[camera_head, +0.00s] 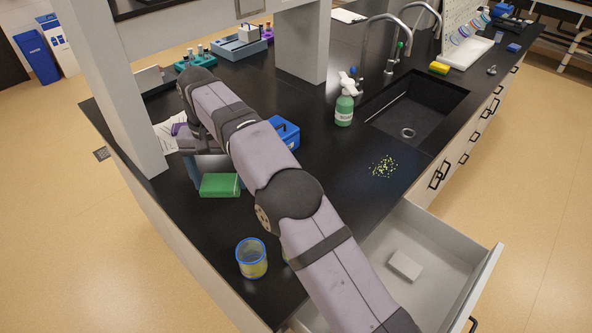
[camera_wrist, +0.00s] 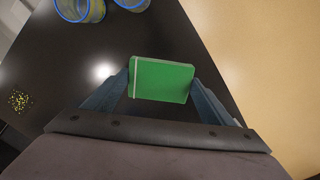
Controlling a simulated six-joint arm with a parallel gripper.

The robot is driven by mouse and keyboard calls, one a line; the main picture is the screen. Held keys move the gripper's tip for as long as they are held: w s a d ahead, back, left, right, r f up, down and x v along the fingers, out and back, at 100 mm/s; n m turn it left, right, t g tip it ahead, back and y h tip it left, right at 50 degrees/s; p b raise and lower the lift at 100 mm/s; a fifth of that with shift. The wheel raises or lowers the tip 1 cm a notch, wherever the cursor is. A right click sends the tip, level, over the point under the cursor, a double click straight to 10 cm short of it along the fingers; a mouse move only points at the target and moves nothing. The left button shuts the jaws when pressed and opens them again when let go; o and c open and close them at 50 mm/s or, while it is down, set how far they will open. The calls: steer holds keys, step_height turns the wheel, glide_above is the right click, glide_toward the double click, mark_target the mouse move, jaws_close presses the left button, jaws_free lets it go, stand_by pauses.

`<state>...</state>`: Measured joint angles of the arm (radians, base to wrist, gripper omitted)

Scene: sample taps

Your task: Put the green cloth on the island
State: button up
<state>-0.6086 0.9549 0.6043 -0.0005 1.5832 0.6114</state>
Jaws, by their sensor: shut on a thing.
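The green cloth (camera_head: 220,185) is a folded, flat rectangular block with a pale edge line. In the wrist view the green cloth (camera_wrist: 162,80) sits between the two blue-grey fingers of my gripper (camera_wrist: 162,84), which are shut on it from both sides. In the head view my gripper (camera_head: 206,174) is at the left part of the black island top (camera_head: 345,220), near its left edge. I cannot tell whether the cloth touches the surface or is just above it. My arm hides part of the island behind it.
A blue-rimmed beaker (camera_head: 251,259) stands near the front corner, with another partly hidden beside it. A blue box (camera_head: 285,133) is behind my arm. A green bottle (camera_head: 344,108) stands by the sink (camera_head: 415,105). Yellowish bits (camera_head: 383,165) lie scattered. A drawer (camera_head: 430,265) is open at front right.

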glide_above(231, 224)
steer(key=shift+f, duration=2.55)
steer(key=shift+f, duration=0.1)
steer(key=shift+f+p, duration=1.55)
steer(key=shift+f, duration=3.35)
steer(key=shift+f, duration=0.1)
steer(key=shift+f, duration=0.1)
steer(key=o, duration=1)
